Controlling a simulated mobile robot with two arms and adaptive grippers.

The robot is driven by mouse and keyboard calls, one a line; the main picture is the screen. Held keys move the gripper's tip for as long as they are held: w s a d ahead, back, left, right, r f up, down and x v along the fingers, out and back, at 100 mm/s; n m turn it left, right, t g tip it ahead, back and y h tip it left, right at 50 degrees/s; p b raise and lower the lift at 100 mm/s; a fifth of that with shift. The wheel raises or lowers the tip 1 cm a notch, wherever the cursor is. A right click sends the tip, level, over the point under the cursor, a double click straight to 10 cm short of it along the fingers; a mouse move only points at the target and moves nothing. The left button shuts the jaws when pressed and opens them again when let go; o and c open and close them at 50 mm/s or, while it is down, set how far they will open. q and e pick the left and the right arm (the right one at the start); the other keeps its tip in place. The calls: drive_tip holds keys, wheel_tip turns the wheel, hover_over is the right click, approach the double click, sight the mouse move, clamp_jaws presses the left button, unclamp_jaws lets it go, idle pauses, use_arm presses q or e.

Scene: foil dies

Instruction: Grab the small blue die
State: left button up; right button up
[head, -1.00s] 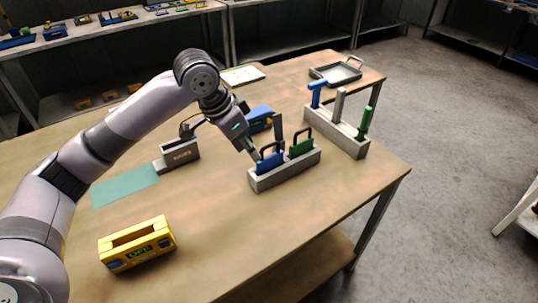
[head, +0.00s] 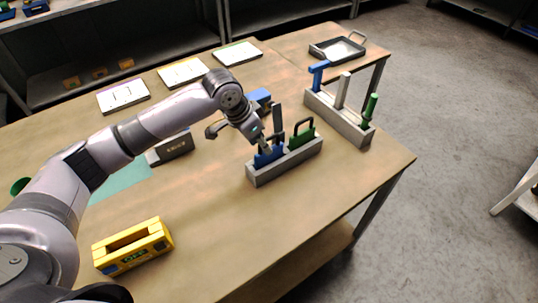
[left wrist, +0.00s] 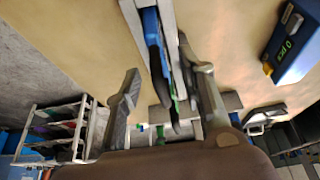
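The small blue die (head: 264,160) with a black handle stands in a grey rack (head: 285,167) on the table, left of a green die (head: 303,139). My left gripper (head: 270,134) is at the blue die's handle, pointing down, and partly hides it. In the left wrist view the blue die (left wrist: 151,28) and its dark handle lie between the two spread fingers (left wrist: 163,88). The fingers look apart from the handle, so the gripper is open. My right gripper is not in view.
A second rack (head: 340,117) with blue, grey and green tools stands behind to the right. A blue device (left wrist: 293,42) is close beside the gripper. A yellow device (head: 133,247) stands front left, a grey block (head: 170,149) left.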

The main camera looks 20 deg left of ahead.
sight(261, 160)
use_arm(q)
drive_tip(key=shift+w+d+f, duration=0.1)
drive_tip(key=shift+w+f, duration=0.1)
drive_tip(key=shift+f, duration=0.35)
drive_tip(key=shift+d+f+p, duration=0.2)
drive_tip(key=shift+f+p, duration=0.05)
drive_tip(key=shift+p, duration=0.05)
drive_tip(key=p+x, duration=0.1)
drive_tip(key=x, duration=0.2)
drive_tip(key=shift+w+d+f, duration=0.15)
drive_tip(key=shift+w+f, duration=0.05)
drive_tip(key=shift+f, duration=0.05)
drive_tip(key=shift+w+d+f, duration=0.1)
drive_tip(key=shift+w+f, duration=0.05)
drive_tip(key=shift+f, duration=0.3)
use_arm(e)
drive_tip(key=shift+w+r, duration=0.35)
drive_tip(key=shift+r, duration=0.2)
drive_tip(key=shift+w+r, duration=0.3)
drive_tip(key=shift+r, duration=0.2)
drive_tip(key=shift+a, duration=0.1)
use_arm(q)
drive_tip(key=c, duration=0.5)
clamp_jaws()
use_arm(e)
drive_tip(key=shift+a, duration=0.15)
